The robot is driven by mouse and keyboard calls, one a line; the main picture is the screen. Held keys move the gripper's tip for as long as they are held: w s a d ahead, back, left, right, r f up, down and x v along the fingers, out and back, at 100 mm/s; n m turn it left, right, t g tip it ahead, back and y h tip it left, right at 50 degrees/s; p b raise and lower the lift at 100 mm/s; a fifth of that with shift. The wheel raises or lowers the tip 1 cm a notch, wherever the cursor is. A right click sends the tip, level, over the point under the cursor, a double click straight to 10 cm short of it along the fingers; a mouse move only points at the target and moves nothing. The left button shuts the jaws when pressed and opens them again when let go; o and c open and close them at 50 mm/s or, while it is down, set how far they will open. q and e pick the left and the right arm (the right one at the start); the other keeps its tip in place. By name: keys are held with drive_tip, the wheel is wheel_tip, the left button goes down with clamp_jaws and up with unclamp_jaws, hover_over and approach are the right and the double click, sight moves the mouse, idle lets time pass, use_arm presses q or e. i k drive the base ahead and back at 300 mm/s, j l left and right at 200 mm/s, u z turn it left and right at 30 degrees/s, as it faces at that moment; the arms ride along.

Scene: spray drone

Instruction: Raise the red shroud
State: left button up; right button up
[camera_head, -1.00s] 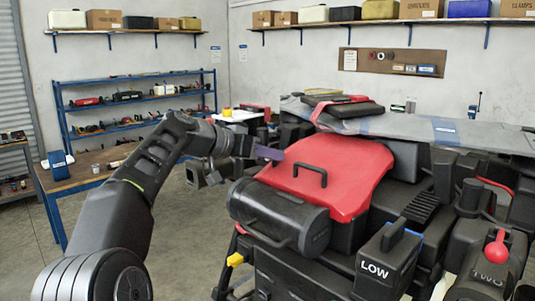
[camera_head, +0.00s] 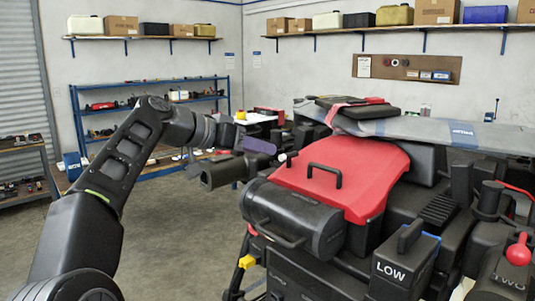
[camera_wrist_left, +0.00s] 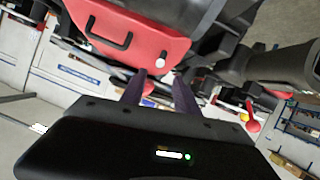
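The red shroud (camera_head: 352,172) lies closed over the middle of the drone, with a black handle (camera_head: 324,177) on top. It also shows upside down in the left wrist view (camera_wrist_left: 140,48), with its handle (camera_wrist_left: 108,40). A small pale knob (camera_head: 289,157) sits by its far left edge; in the left wrist view the knob (camera_wrist_left: 160,63) shows just beyond the fingertips. My left gripper (camera_head: 268,147) is open and empty, left of the knob and apart from the shroud. Its two purple fingers (camera_wrist_left: 157,78) stand apart. My right gripper is not in view.
A dark grey cylinder (camera_head: 222,173) juts out below my left gripper. A black canister (camera_head: 290,215) lies before the shroud, and a battery marked LOW (camera_head: 403,262) stands front right. A grey panel (camera_head: 420,128) lies behind. The floor at left is free.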

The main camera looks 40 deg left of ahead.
sight(356, 175)
drive_tip(key=k+j, duration=0.15)
drive_tip(key=k, duration=0.35)
drive_tip(key=k+j, duration=0.1)
drive_tip(key=k, duration=0.4)
